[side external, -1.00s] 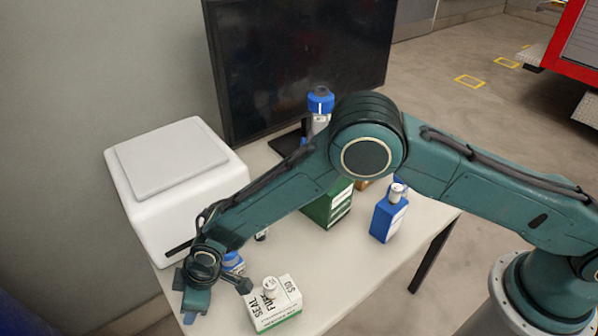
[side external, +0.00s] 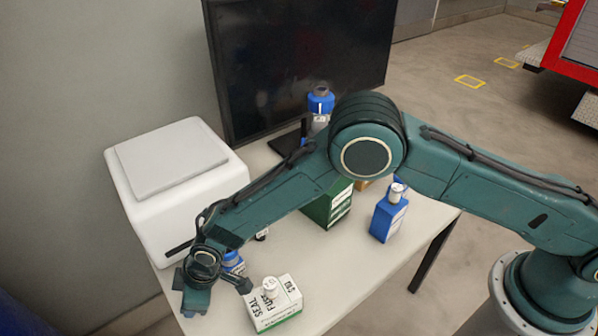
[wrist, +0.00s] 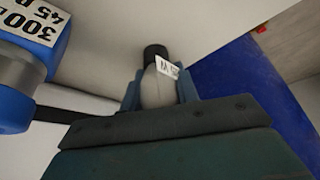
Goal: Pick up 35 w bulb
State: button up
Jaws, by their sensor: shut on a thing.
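My gripper (wrist: 159,86) is shut on a small grey bulb (wrist: 156,93) with a black end and a white label. The label is tilted and only partly legible; a W and perhaps a 5 show. The bulb sits between the two fingers in the wrist view, its black end pointing away from the gripper. In the side view my gripper (side external: 194,293) is low at the table's front left corner, and the bulb is hidden there by the gripper.
A blue bottle (side external: 232,262) stands close beside my gripper; a blue container with a "300" label (wrist: 20,75) shows close in the wrist view. A white bin (side external: 175,195), green box (side external: 328,207) and monitor (side external: 300,65) stand behind.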

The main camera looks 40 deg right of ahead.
jog(key=shift+r, duration=0.1)
notch_tip(320, 180, up, 20)
dwell(0.6)
dwell(0.5)
